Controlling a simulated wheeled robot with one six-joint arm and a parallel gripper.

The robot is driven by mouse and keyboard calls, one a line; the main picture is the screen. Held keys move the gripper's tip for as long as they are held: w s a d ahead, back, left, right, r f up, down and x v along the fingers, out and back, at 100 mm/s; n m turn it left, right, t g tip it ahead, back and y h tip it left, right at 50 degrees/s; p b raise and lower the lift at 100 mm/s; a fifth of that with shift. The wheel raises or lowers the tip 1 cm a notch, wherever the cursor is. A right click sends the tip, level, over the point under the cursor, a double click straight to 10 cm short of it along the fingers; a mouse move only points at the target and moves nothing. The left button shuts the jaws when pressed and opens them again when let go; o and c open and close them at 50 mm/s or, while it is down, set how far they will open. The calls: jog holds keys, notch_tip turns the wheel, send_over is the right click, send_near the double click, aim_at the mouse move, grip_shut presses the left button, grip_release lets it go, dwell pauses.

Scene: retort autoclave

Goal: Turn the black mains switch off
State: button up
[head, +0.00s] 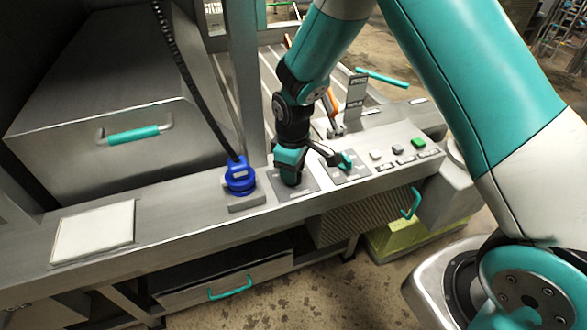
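My gripper (318,170) is over the grey control ledge (200,214), with its teal-tipped fingers spread apart. The left finger is low over one label plate (304,184). The right finger reaches toward a second plate (356,172). I cannot make out the black mains switch clearly; the gripper and its dark wrist cover part of the panel. I cannot tell whether the fingers touch anything.
A blue plug (240,176) with a black cable stands left of the gripper. Push buttons, one green (418,142), are to the right. An orange-handled lever (333,110) stands behind. A white pad (93,232) lies at left. Teal drawer handles (230,288) project below.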

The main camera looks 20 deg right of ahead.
notch_tip(320, 180, up, 17)
jog(key=shift+r+b, duration=0.2)
jog(key=shift+b, duration=0.2)
dwell(0.5)
jog(key=s+a+r+m+y, duration=0.1)
jog(key=s+a+r+y, duration=0.1)
jog(key=s, duration=1)
jog(key=s+a+r+m+y, duration=0.1)
jog(key=s+r, duration=0.3)
jog(key=s, duration=0.9)
jog(key=shift+a+r+y, duration=0.35)
jog(key=shift+a+y, duration=0.25)
jog(key=shift+d, duration=0.1)
